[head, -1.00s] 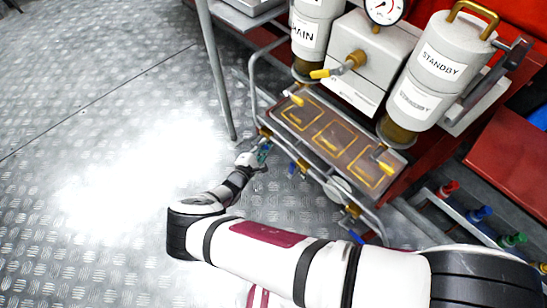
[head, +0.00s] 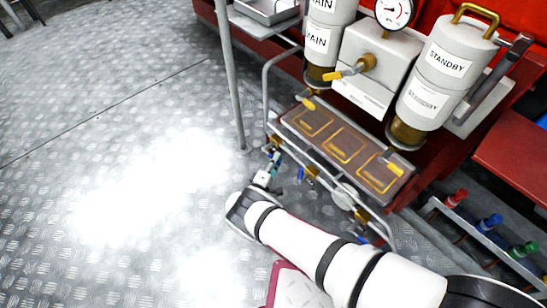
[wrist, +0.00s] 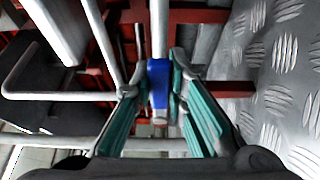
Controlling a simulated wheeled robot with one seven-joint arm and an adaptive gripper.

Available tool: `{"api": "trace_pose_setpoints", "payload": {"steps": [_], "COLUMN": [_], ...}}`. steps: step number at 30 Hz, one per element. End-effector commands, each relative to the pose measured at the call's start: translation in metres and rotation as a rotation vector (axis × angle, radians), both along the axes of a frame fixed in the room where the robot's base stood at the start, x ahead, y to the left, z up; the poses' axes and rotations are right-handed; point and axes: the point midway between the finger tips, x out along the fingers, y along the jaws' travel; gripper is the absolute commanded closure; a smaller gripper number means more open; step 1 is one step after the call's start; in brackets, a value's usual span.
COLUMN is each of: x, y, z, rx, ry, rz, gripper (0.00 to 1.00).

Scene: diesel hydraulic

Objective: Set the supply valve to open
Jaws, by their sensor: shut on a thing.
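A blue valve handle (wrist: 158,85) stands between the two teal fingers of my gripper (wrist: 157,72) in the wrist view. The fingers are shut on it from both sides. In the head view my gripper (head: 273,163) is low at the left end of the pipework, just below the brass valve there (head: 275,141). The handle in its grip is mostly hidden in that view. Other blue-handled valves hang to the right, one at the middle (head: 300,174) and one further down (head: 361,238). I see no label that tells which is the supply valve.
A grey rail (head: 268,90) and a post (head: 231,85) stand close to my gripper. Above are a tray with yellow-framed panels (head: 343,146), the MAIN canister (head: 320,40) and the STANDBY canister (head: 447,65). The metal floor (head: 110,150) at left is clear.

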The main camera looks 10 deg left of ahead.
Motion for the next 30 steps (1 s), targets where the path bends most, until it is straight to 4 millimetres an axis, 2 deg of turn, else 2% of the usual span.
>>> {"api": "trace_pose_setpoints", "payload": {"steps": [13, 14, 16, 26, 30], "x": [-0.0022, -0.0023, -0.0022, -0.0019, -0.0016], "y": [0.0012, 0.0014, 0.0011, -0.0002, 0.0004], "z": [-0.0004, -0.0004, -0.0005, -0.0001, 0.0063], "rx": [0.011, 0.011, 0.01, 0.007, 0.007], "ry": [-0.005, -0.005, -0.005, -0.004, -0.005], "rz": [0.002, 0.002, 0.002, 0.0, 0.001], "gripper": [1.0, 0.79, 0.65, 0.65, 0.65]}}
